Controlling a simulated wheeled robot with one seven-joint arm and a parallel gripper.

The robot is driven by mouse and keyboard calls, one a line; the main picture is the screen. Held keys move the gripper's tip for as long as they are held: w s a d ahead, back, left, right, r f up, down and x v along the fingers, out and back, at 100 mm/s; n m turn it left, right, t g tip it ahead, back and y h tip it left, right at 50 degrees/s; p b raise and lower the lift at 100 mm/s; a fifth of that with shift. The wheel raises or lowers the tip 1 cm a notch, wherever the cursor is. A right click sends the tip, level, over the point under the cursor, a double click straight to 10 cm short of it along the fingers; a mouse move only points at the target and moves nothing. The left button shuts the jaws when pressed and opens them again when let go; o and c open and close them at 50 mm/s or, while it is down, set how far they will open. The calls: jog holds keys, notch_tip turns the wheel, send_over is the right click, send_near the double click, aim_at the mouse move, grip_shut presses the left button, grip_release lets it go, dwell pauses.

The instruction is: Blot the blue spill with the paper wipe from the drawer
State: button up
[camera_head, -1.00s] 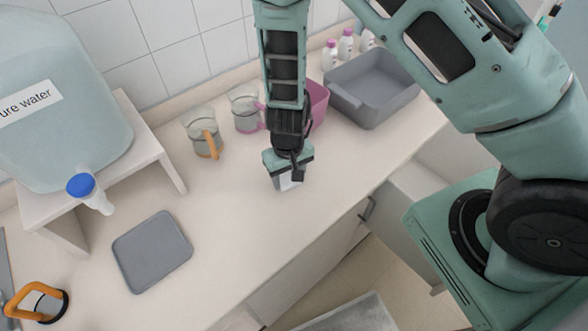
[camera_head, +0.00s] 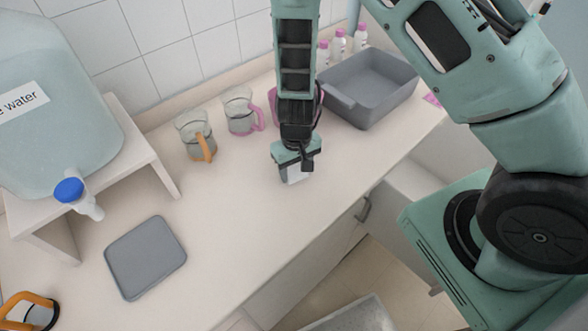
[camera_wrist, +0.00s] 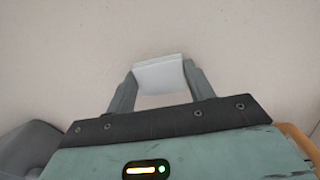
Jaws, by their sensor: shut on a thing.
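My gripper (camera_head: 296,174) is over the counter in the head view, pointing down. It is shut on a white paper wipe (camera_wrist: 160,73), which sits between the two fingers in the wrist view. A bit of the wipe also shows below the fingers in the head view (camera_head: 296,176). I cannot tell whether the wipe touches the counter. No blue spill is visible in either view. A drawer front with a handle (camera_head: 363,209) is below the counter's front edge.
A grey tray (camera_head: 146,258) lies front left of my gripper. Glass mugs with orange (camera_head: 203,147) and pink (camera_head: 257,119) handles stand behind. A grey basin (camera_head: 368,85) and small bottles (camera_head: 340,43) are at the back right. A water container (camera_head: 58,130) stands left on a white stand (camera_head: 115,160).

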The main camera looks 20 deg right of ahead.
notch_tip(320, 180, up, 6)
jog(key=p, duration=0.5)
notch_tip(320, 180, up, 3)
jog(key=p, duration=0.3)
dwell(0.4)
